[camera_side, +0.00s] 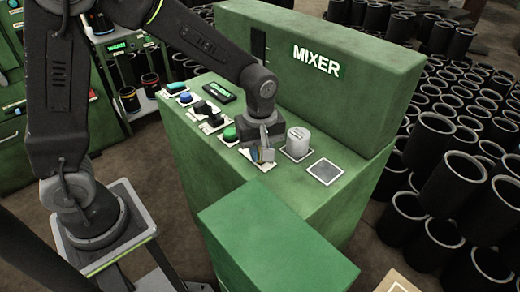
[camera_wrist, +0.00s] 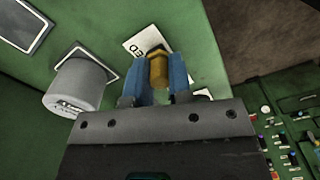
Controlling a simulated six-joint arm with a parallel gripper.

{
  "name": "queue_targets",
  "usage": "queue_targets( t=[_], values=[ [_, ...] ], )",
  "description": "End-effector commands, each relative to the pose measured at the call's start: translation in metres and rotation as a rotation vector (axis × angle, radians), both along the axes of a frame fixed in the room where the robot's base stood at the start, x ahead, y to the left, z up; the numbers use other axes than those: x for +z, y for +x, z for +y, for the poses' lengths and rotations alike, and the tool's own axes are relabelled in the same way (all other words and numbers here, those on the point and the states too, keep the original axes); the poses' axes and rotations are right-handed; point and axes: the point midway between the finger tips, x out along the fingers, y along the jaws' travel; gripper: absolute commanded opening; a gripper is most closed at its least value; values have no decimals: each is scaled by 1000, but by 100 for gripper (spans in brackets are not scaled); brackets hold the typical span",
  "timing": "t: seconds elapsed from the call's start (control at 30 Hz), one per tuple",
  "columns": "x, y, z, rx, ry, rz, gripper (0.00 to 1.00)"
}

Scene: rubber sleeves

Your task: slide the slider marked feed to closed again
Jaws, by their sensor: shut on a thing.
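The feed slider shows in the wrist view as a yellow-brown knob (camera_wrist: 158,72) standing on a white plate (camera_wrist: 142,40) with the letters "ED" readable. My gripper (camera_wrist: 160,82) has its blue fingers shut on this knob, one on each side. In the side view my gripper (camera_side: 258,153) points down over a pale plate (camera_side: 262,165) on the mixer's green top. There the knob is mostly hidden by the fingers. The slider's slot and end marks are hidden, so its position along its travel cannot be told.
A grey cylinder (camera_side: 298,142) stands close by on the right, and beyond it lies a square grey plate (camera_side: 325,172). A green button (camera_side: 230,133) and dark switches (camera_side: 206,110) sit to the left. The tall MIXER housing (camera_side: 320,65) rises behind.

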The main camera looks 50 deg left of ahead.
Motion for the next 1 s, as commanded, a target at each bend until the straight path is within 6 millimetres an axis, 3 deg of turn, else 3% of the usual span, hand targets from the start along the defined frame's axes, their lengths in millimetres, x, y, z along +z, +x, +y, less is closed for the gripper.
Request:
queue_targets(
  t=[0.3, 0.6, 0.9, 0.93, 1.0],
  values=[
    [0, 0, 1, 1, 0, 0, 0],
    [0, 0, 42, 4, 0, -1, 0],
    [0, 0, 47, 1, 4, -2, 0],
    [0, 0, 47, 1, 4, -2, 21],
    [0, 0, 47, 1, 4, -2, 28]
  ],
)
